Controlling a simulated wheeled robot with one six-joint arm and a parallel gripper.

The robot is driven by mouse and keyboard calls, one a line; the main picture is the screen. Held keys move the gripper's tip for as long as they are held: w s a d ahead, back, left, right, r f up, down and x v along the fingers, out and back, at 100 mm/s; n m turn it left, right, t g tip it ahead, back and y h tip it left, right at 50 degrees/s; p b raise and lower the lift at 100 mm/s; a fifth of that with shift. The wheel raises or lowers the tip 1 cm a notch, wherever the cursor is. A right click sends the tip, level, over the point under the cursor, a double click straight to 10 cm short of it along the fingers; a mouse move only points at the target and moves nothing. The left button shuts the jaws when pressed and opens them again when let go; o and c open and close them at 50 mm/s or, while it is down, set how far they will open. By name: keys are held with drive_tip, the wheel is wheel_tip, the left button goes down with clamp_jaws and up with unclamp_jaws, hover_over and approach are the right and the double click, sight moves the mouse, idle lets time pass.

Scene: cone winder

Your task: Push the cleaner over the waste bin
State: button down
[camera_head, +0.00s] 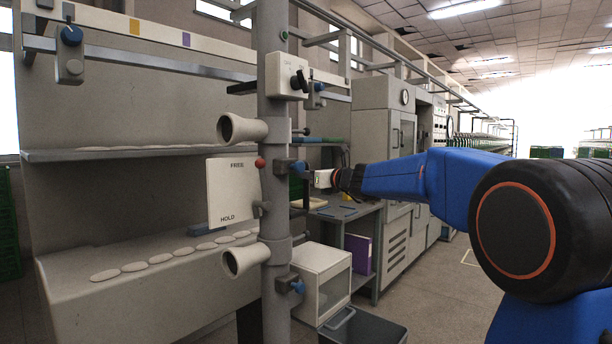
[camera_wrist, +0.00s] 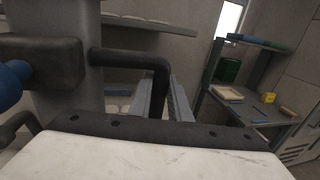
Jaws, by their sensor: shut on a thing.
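The cleaner is a grey upright pipe (camera_head: 274,200) with an upper nozzle (camera_head: 240,129) and a lower nozzle (camera_head: 245,259) facing left. A white plate marked FREE and HOLD (camera_head: 231,192) is beside it. In the wrist view, a black bent handle (camera_wrist: 130,54) runs from the pipe (camera_wrist: 62,98) down between the fingers of my gripper (camera_wrist: 164,92). The gripper is shut on this handle. In the head view, the gripper (camera_head: 321,180) is just right of the pipe, and the grip itself is small. A dark open-topped bin (camera_head: 372,327), possibly the waste bin, stands low at the front.
A white box with a dark window (camera_head: 322,283) is right of the pipe's lower part. The machine's ledge (camera_head: 140,277) with several pale discs runs behind on the left. A workbench (camera_head: 345,212) and grey cabinets (camera_head: 370,125) stand behind. The aisle floor (camera_head: 440,290) is clear.

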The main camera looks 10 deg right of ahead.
drive_tip(key=w+d, duration=1)
drive_tip(key=d, duration=0.3)
drive_tip(key=w+d, duration=0.9)
drive_tip(key=d, duration=0.5)
drive_tip(key=shift+w+d, duration=0.25)
drive_tip(key=shift+w, duration=0.15)
drive_tip(key=shift+r, duration=0.15)
drive_tip(key=c, duration=1.6)
unclamp_jaws()
drive_tip(key=shift+w+d, duration=0.1)
drive_tip(key=shift+c, duration=0.2)
drive_tip(key=v, duration=1.7)
drive_tip(key=shift+d, duration=0.1)
